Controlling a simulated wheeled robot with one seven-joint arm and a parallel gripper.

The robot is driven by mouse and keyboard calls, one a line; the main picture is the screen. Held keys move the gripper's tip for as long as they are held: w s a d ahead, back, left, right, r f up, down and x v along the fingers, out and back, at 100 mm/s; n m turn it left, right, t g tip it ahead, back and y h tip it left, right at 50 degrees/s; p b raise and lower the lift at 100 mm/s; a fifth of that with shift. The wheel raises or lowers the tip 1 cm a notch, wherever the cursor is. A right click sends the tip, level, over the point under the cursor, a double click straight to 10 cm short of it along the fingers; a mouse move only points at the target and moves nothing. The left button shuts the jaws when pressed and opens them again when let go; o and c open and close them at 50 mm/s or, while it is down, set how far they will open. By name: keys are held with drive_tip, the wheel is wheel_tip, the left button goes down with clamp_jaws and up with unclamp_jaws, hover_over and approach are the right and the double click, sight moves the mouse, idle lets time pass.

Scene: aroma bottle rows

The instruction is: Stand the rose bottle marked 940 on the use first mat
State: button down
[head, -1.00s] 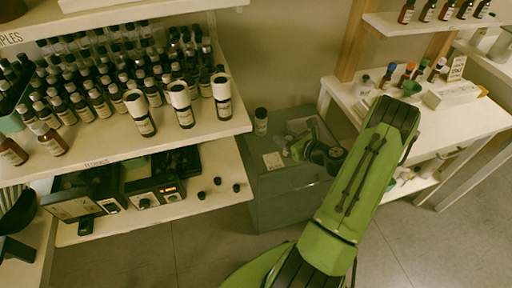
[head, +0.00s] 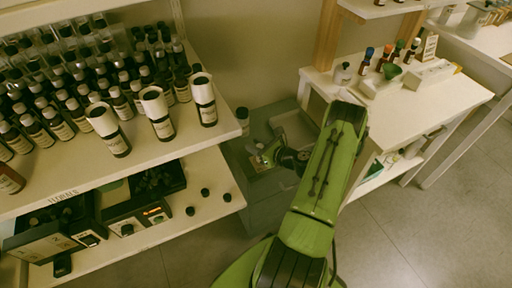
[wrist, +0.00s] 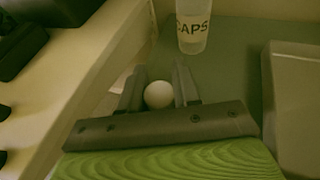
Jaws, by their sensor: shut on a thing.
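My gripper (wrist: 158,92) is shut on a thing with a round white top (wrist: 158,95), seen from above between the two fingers. The rest of that thing is hidden, and no label or number shows, so I cannot tell whether it is the rose bottle marked 940. In the head view my gripper (head: 264,157) is low over the grey cabinet top between the shelf and the right table. I cannot make out the use first mat; a small lettered sign (head: 426,46) stands on the right table, too small to read.
A jar lettered CAPS (wrist: 192,32) stands just beyond my gripper. A grey tray (wrist: 296,100) lies to the right. The shelf (head: 190,150) with many bottles is close on the left.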

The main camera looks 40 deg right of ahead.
drive_tip(key=shift+f, duration=0.15)
drive_tip(key=c, duration=0.8)
unclamp_jaws()
drive_tip(key=shift+r, duration=0.3)
drive_tip(key=p+v, duration=0.2)
drive_tip(key=v, duration=1)
drive_tip(key=shift+p, duration=0.35)
drive_tip(key=shift+f, duration=0.1)
